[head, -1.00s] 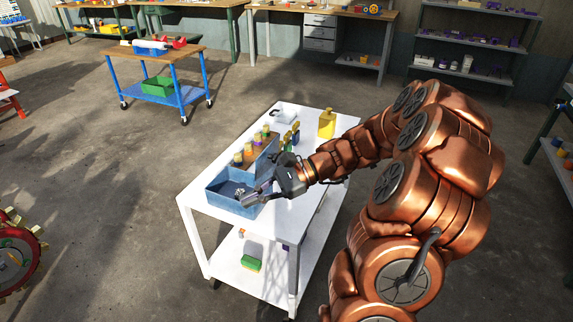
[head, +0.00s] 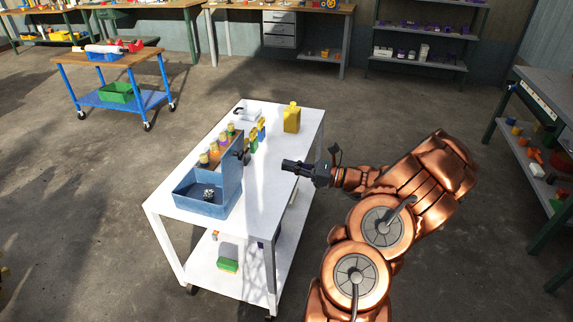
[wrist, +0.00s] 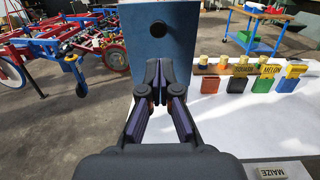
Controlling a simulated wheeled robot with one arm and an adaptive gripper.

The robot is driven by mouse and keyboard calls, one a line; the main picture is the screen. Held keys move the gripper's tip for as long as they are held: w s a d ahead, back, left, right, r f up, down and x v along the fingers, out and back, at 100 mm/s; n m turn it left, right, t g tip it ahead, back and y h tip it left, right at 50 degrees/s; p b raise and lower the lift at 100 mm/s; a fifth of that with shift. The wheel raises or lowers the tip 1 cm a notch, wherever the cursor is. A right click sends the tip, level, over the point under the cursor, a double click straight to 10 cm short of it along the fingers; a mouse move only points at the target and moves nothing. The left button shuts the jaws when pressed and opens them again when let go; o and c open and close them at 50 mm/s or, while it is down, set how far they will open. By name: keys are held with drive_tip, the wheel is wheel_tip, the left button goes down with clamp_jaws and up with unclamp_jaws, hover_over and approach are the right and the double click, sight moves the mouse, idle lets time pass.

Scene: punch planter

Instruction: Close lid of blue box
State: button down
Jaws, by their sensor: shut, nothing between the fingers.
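The blue box (head: 187,207) stands on the white table's near left part, its top open. Its blue lid (head: 229,178) stands upright at the box's right side, with a dark round knob on its outer face. A small dark grey, gear-like thing (head: 208,193) lies inside the box. My gripper (head: 285,165) is right of the lid, above the table, apart from it and pointing left. In the wrist view, the lid (wrist: 180,55) with its knob (wrist: 158,28) fills the area beyond my shut, empty fingers (wrist: 161,65). The box's inside is hidden there.
A yellow container (head: 291,119) stands at the table's far right. The tabletop right of the lid is mostly clear.

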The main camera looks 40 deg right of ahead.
sight(244, 155)
drive_tip(key=f+p+x, duration=0.1)
drive_tip(key=p+x, duration=0.1)
drive_tip(key=x, duration=0.9)
drive_tip(key=shift+w+a+r, duration=0.15)
drive_tip(key=shift+r, duration=0.3)
